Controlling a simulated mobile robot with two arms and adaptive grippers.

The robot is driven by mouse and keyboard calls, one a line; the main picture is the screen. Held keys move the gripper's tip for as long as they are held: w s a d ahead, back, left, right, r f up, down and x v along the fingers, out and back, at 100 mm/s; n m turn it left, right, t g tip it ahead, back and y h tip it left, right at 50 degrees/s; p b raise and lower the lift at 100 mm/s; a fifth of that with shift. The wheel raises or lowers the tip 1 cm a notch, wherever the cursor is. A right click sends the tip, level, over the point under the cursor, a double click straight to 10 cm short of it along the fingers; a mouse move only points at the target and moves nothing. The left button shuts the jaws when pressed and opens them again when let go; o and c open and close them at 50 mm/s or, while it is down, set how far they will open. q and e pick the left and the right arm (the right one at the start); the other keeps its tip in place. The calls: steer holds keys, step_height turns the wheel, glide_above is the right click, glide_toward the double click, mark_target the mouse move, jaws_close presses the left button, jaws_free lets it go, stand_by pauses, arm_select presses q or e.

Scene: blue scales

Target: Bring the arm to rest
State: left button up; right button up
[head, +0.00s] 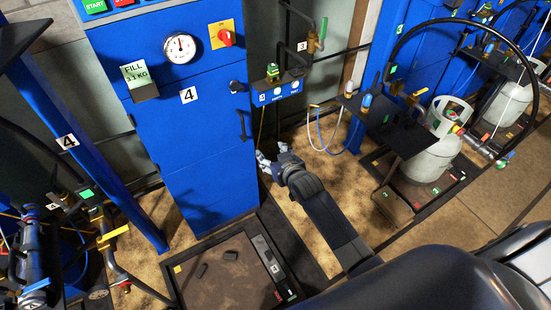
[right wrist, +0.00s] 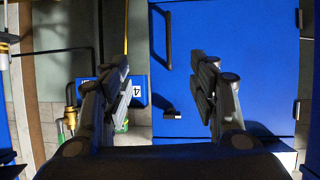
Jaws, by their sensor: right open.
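My right arm (head: 325,215) reaches from the lower right up toward the blue cabinet marked 4 (head: 205,150). Its gripper (head: 272,156) is beside the cabinet's right edge, above the brown floor. In the right wrist view the two fingers of my right gripper (right wrist: 160,62) stand wide apart with nothing between them. Behind them are the blue cabinet door (right wrist: 235,70), its dark handle (right wrist: 163,38) and a small blue box marked 4 (right wrist: 136,92). My left gripper does not show.
A scale platform (head: 215,275) lies at the cabinet's foot. A grey gas cylinder (head: 435,160) stands at the right, beside a dark shelf (head: 385,125) and looping hoses. Pipes and a valve (head: 313,43) are on the back wall. A blue post (head: 85,160) and hose fittings crowd the left.

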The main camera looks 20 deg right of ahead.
steer(key=shift+s+f, duration=0.15)
steer(key=shift+f, duration=0.2)
